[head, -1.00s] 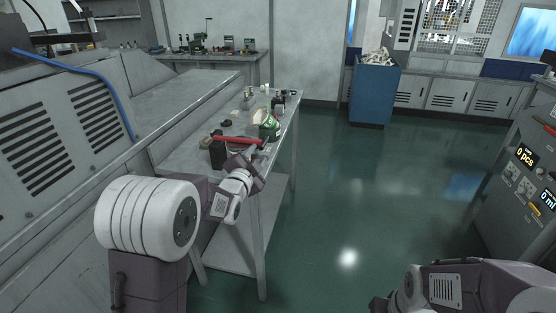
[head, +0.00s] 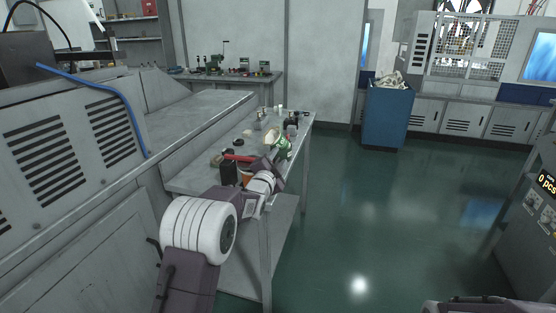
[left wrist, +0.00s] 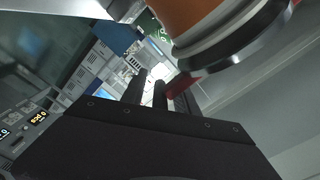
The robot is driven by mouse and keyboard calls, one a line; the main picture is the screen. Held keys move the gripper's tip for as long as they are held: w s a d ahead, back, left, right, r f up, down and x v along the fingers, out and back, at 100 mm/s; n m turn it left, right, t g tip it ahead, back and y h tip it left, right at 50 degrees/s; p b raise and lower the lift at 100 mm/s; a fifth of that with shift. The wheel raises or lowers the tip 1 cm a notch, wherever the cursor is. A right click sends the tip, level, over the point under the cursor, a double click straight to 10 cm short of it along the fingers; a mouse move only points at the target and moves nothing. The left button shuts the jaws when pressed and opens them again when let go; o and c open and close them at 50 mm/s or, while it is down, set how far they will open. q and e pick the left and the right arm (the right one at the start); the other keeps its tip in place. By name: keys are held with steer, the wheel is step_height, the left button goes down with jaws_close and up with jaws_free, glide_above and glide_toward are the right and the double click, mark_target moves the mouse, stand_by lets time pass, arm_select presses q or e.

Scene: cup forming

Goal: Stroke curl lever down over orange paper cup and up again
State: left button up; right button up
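The red curl lever (head: 238,157) lies roughly level over the near part of the workbench, beside a black block-like stand (head: 228,172). An orange paper cup (head: 244,173) shows in small part below it. In the left wrist view the orange cup (left wrist: 190,14) is large at the top, with a metal ring around it. A piece of the red lever (left wrist: 180,84) shows there beside the fingers. My left gripper (head: 272,165) is at the lever's right end. Its two dark fingers (left wrist: 147,90) are close together with a narrow gap; their hold on the lever is unclear. My right gripper is out of view.
The grey workbench (head: 196,180) carries several small items, among them a green and white object (head: 283,143) just beyond my gripper. A large grey machine (head: 70,150) stands along the left. A blue bin (head: 386,118) stands farther back.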

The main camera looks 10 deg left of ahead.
arm_select(q)
jaws_close()
steer(key=shift+f, duration=0.15)
